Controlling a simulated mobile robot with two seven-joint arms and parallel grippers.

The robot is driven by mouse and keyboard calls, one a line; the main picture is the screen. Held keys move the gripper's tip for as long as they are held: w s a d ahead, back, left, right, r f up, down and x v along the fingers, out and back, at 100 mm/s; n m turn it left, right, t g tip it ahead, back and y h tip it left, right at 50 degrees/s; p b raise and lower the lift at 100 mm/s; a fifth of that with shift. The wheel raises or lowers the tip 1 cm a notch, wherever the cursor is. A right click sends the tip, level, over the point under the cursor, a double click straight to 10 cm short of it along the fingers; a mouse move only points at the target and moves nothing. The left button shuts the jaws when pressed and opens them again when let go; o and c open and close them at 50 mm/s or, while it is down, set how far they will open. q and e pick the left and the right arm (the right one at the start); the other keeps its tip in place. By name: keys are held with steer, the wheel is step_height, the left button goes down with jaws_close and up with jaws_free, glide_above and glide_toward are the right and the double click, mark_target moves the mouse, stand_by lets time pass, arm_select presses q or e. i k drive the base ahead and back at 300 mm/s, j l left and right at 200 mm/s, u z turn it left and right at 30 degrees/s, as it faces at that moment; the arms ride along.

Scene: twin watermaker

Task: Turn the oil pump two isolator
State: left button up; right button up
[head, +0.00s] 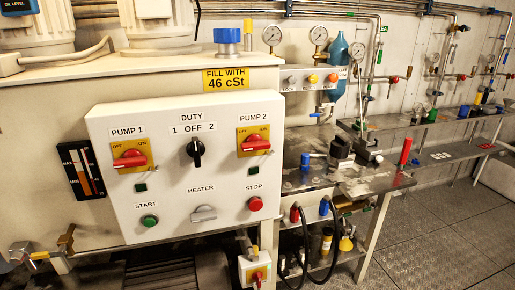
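The oil pump two isolator (255,143) is a red rotary handle on a yellow plate under the label "PUMP 2", at the upper right of a white control panel (183,232) in the head view. The plate has OFF at its upper left and ON at its upper right. The red handle lies roughly sideways, and I cannot tell its exact setting. A matching pump one isolator (130,158) is at the panel's upper left. Neither of my grippers shows in this view.
Between the isolators is a black duty selector (196,150). Below are a green start button (150,222), a grey heater switch (204,213) and a red stop button (256,204). A smaller red-and-yellow switch (257,273) hangs below. A cluttered metal bench (380,187) stands right; floor (440,240) beyond is clear.

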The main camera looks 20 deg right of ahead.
mark_target(253, 142)
steer(key=i+l+u, duration=0.2)
steer(key=l, duration=0.7)
steer(key=i+l+u, duration=0.2)
steer(key=l, duration=0.7)
steer(key=l+u, duration=0.2)
steer(key=l, duration=0.7)
